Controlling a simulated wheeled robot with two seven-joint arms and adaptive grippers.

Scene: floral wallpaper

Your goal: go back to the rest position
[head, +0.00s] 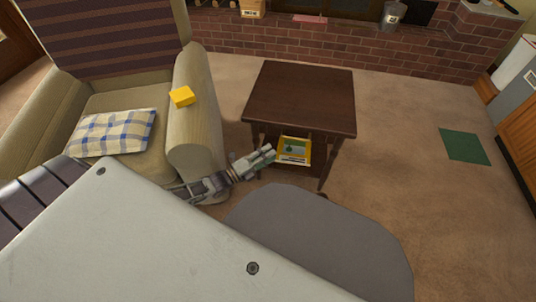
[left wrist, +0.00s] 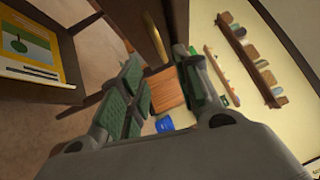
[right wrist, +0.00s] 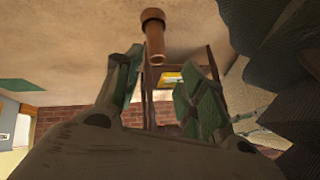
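My left gripper (head: 268,153) is in front of the dark wooden side table (head: 302,95), left of the yellow-framed book or picture (head: 294,150) on its lower shelf. In the left wrist view my left gripper (left wrist: 165,88) has its green-padded fingers apart with nothing held between them. The yellow item (left wrist: 30,45) shows at the upper left there. My right gripper is hidden in the head view. In the right wrist view my right gripper (right wrist: 160,80) has its fingers apart and nothing between the pads; the table with the yellow item (right wrist: 172,78) shows beyond them.
An armchair (head: 195,125) with a plaid cushion (head: 112,132) stands at the left; a yellow block (head: 182,97) lies on its arm. A brown cylindrical piece (right wrist: 153,38) is above the right fingers. Open carpet lies right of the table, with a green square (head: 465,146).

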